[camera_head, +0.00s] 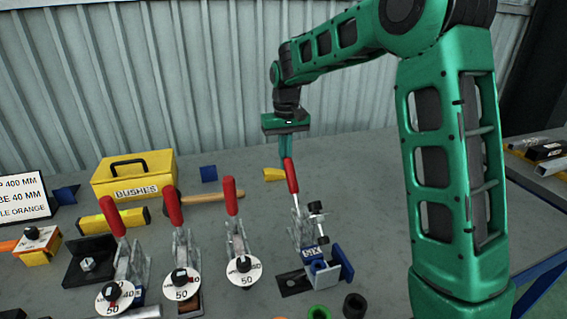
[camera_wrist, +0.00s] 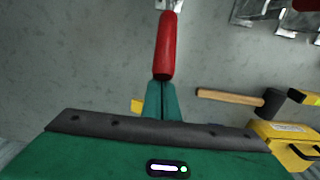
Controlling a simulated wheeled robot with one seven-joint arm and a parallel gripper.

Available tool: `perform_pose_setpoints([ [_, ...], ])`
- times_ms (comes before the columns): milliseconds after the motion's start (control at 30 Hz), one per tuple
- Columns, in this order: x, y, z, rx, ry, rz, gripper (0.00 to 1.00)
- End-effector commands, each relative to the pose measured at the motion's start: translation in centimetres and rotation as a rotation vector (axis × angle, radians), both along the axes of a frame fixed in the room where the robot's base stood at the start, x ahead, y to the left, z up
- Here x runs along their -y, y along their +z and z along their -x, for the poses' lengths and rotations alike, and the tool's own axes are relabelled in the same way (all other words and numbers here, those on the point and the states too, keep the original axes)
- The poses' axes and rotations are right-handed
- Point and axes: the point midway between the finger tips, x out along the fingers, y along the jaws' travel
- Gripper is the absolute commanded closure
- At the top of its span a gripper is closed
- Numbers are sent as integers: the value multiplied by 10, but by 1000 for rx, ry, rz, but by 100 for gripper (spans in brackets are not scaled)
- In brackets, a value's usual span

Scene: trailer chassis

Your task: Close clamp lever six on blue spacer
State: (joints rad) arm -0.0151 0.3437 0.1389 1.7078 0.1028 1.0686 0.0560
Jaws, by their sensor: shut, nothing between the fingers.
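The clamp (camera_head: 305,232) stands on the right of the row, with a small blue label (camera_head: 312,253) whose text is hard to read. Its red lever handle (camera_head: 291,177) stands nearly upright, tilted slightly left; it also shows in the wrist view (camera_wrist: 167,45). Blue spacer parts (camera_head: 343,262) sit at the clamp's front foot. My gripper (camera_head: 287,155) points down just above and behind the handle's top. In the wrist view its teal fingers (camera_wrist: 162,86) are together and empty at the handle's near end. I cannot tell whether they touch it.
More clamps with upright red handles (camera_head: 172,206) stand to the left, with round white tags (camera_head: 183,283). Behind are a yellow BUSHES box (camera_head: 135,174), a hammer (camera_wrist: 235,98) and a yellow block (camera_head: 274,174). A green ring (camera_head: 319,312) lies in front.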

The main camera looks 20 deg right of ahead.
Motion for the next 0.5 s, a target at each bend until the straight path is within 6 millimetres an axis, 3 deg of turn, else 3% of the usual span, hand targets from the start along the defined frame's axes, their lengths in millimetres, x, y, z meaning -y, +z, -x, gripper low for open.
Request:
perform_pose_setpoints([
  [133, -1, 0, 12, -24, 5, 1, 100],
  [500, -1, 5, 12, -14, 2, 1, 100],
])
